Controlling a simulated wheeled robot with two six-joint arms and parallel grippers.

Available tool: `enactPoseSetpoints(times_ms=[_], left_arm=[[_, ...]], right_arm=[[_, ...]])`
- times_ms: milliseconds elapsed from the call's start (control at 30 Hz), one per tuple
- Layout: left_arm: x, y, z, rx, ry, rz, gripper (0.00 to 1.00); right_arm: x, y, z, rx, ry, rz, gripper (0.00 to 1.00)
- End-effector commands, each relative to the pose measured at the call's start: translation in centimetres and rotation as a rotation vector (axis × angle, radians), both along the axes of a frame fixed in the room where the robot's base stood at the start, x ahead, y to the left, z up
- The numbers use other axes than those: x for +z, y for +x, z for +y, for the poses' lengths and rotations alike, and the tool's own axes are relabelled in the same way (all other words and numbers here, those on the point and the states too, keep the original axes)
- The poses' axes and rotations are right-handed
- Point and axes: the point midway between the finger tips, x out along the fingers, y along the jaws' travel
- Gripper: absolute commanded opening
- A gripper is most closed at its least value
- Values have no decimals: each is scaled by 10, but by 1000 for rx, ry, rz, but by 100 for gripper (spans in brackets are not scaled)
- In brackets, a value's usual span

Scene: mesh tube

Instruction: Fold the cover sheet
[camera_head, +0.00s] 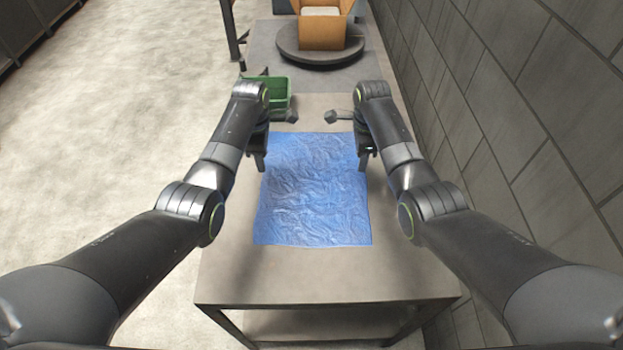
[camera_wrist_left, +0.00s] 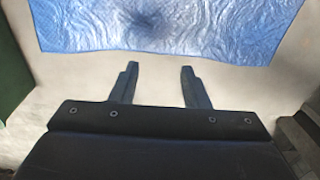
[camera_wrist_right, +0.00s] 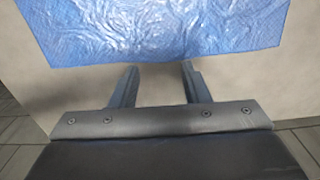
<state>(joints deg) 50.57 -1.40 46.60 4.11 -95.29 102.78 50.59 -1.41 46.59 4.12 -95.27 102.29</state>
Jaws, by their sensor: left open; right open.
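The blue cover sheet (camera_head: 312,195) lies spread out and wrinkled on the grey table (camera_head: 410,270). My left gripper (camera_head: 260,164) is at the sheet's upper left side; in the left wrist view (camera_wrist_left: 158,75) its two fingers are apart and empty, short of the sheet's edge (camera_wrist_left: 160,25). My right gripper (camera_head: 364,160) is at the upper right side; in the right wrist view (camera_wrist_right: 158,75) its fingers are apart and empty, close to the sheet's edge (camera_wrist_right: 160,30). Whether either gripper touches the sheet cannot be told.
A green bin (camera_head: 279,97) stands behind the sheet at the left. Farther back, an open cardboard box (camera_head: 322,30) sits on a dark round turntable (camera_head: 320,52). A grey tiled wall (camera_head: 490,90) runs along the right side. The table in front of the sheet is clear.

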Motion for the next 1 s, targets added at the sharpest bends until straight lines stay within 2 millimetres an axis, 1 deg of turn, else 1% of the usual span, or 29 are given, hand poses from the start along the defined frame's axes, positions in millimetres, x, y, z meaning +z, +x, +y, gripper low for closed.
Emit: enactPoseSetpoints(times_ms=[400,700,1000], left_arm=[[-53,-1,0,0,1,3,42],[-72,0,0,-1,-1,0,42],[-76,0,0,-1,-1,-2,42]], right_arm=[[-53,-1,0,-1,-1,3,42],[-72,0,0,0,0,0,42],[-77,0,0,1,0,-2,42]])
